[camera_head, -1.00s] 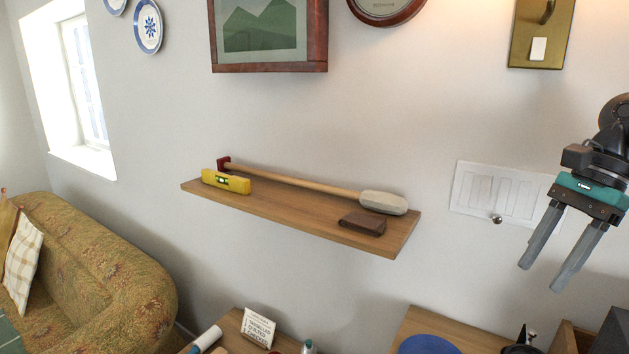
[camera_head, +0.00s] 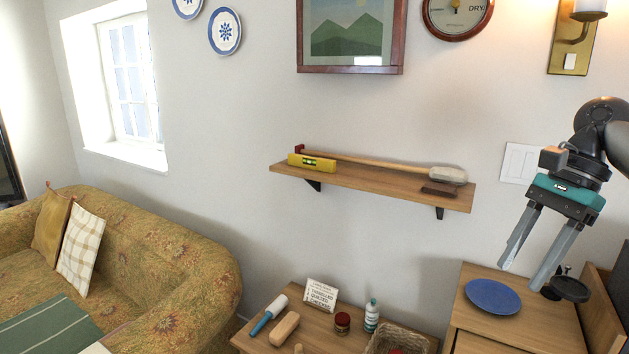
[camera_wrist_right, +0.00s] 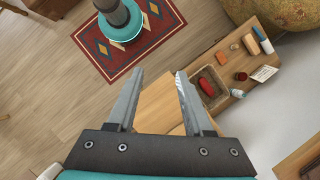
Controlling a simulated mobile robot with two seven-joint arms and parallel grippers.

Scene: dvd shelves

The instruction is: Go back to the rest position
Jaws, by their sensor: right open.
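My right gripper (camera_head: 530,243) is at the right of the head view, its two fingers apart and pointing down. Nothing is between the fingers. In the right wrist view the gripper (camera_wrist_right: 160,90) also shows open and empty, above a wooden cabinet top. It is apart from the wall shelf (camera_head: 390,188), which is to its left. My left gripper is not in view.
The shelf holds a yellow level (camera_head: 312,164), a long-handled mallet (camera_head: 447,175) and a brown wallet-like block (camera_head: 439,190). Below are a cabinet with a blue plate (camera_head: 493,296) and a low table with a basket (camera_head: 400,340). A sofa (camera_head: 150,270) is at left.

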